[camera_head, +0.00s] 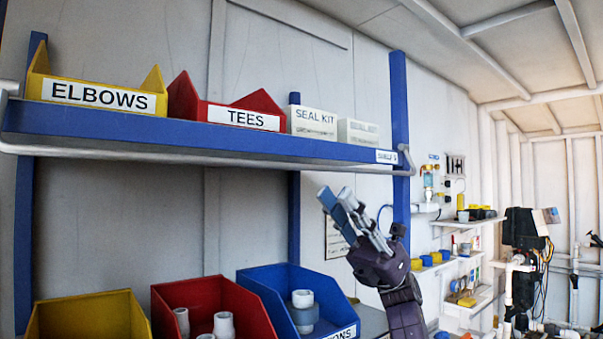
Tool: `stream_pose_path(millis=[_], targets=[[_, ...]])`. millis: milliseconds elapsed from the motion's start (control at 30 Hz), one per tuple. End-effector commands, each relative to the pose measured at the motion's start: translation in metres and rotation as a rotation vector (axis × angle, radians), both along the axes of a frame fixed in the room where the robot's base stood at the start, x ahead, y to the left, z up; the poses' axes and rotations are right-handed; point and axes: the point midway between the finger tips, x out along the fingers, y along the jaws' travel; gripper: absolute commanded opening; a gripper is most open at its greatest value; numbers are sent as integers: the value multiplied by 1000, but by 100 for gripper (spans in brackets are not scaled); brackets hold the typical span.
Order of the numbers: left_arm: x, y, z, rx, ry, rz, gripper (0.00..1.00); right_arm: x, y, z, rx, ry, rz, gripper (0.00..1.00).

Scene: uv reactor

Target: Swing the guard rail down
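The guard rail (200,159) is a grey metal bar running along the front of the blue shelf (190,138). It lies low, at the shelf's lower front edge. Its bent end arms show at the shelf's left end and at the right end by the blue post. My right gripper (336,194) is below the right part of the shelf, fingers pointing up and left. Its fingertips look apart from the rail and hold nothing that I can see. The two fingers overlap in this view, so their opening is unclear. My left gripper is not in view.
On the shelf stand a yellow ELBOWS bin (95,95), a red TEES bin (240,117) and white seal kit boxes (313,122). Below are yellow, red and blue bins (340,330), some holding white fittings. A blue post (400,100) stands at the shelf's right end.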

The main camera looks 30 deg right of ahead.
Motion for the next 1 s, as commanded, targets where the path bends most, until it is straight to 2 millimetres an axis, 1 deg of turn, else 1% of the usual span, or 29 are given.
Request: stream_pose_path(millis=[100, 233, 500, 600, 733, 967, 1000], targets=[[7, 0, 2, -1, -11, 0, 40, -4, 3, 3, -2, -26, -5, 24], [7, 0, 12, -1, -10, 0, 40, -6, 14, 15, -3, -28, -7, 24], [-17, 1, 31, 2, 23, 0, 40, -10, 44, 46, -3, -26, -5, 24], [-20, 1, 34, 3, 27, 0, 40, -11, 51, 52, -3, -26, -6, 24], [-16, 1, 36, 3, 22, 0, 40, -11, 55, 55, -2, -24, -7, 24], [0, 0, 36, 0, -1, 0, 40, -11, 55, 54, -2, -24, -7, 24], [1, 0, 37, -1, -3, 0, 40, -11, 55, 54, -2, -24, -7, 20]])
